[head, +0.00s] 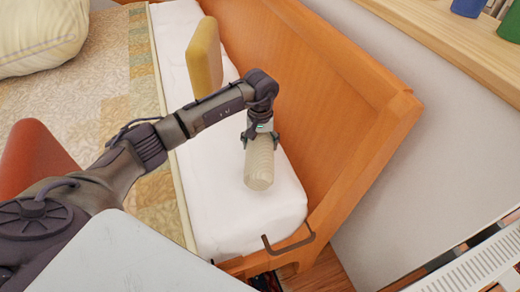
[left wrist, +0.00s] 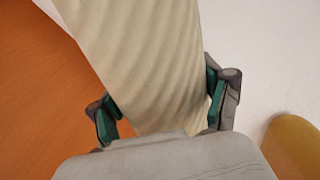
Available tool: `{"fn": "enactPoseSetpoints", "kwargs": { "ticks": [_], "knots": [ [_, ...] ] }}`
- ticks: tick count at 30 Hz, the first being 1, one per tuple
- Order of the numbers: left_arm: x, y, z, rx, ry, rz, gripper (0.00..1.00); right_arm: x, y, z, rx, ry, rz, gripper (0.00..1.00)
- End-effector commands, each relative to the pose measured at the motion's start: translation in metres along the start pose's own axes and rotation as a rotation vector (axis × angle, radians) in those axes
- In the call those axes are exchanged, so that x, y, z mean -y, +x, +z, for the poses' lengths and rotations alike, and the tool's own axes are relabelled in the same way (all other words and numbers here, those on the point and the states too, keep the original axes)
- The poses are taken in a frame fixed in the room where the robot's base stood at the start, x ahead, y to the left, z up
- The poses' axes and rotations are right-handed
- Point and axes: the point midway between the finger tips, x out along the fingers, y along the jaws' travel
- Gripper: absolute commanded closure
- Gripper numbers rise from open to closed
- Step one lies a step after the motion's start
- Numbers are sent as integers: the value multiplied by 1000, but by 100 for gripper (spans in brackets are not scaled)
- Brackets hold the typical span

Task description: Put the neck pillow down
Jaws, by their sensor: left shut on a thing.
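The neck pillow (head: 259,164) is a cream, ribbed roll in the head view, at the end of my left arm over the white mattress. My left gripper (head: 260,135) points down and is shut on it. In the left wrist view the pillow (left wrist: 150,65) fills the space between the two green-padded fingers of my left gripper (left wrist: 160,112). The pillow's lower end appears close to the white mattress (head: 225,215); I cannot tell whether it touches. My right gripper is not in view.
A wooden bed side panel (head: 320,90) rises right of the mattress. A yellow cushion (head: 204,57) stands farther back on it; a yellowish edge (left wrist: 295,145) shows in the wrist view. A patterned quilt (head: 110,95) and striped pillow (head: 40,35) lie left. A metal bracket (head: 290,243) sits at the near corner.

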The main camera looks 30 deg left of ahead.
Motion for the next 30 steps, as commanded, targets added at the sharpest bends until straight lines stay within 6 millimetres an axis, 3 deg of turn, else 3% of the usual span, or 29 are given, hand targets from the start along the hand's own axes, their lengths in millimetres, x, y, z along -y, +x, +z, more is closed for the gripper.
{"fn": "enactPoseSetpoints", "kwargs": {
  "ticks": [5, 17, 18, 21, 30],
  "knots": [
    [0, 26, 1, 2, 0, 0, 71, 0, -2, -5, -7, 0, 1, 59],
    [0, 29, 0, -1, 0, 0, 71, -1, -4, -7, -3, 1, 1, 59],
    [0, 29, 1, 0, 0, -1, 17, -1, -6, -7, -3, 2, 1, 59],
    [0, 29, 1, 0, 0, -1, 1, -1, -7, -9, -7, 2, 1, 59],
    [0, 29, 1, 0, -1, -1, 0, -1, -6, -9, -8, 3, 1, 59]
  ]
}}
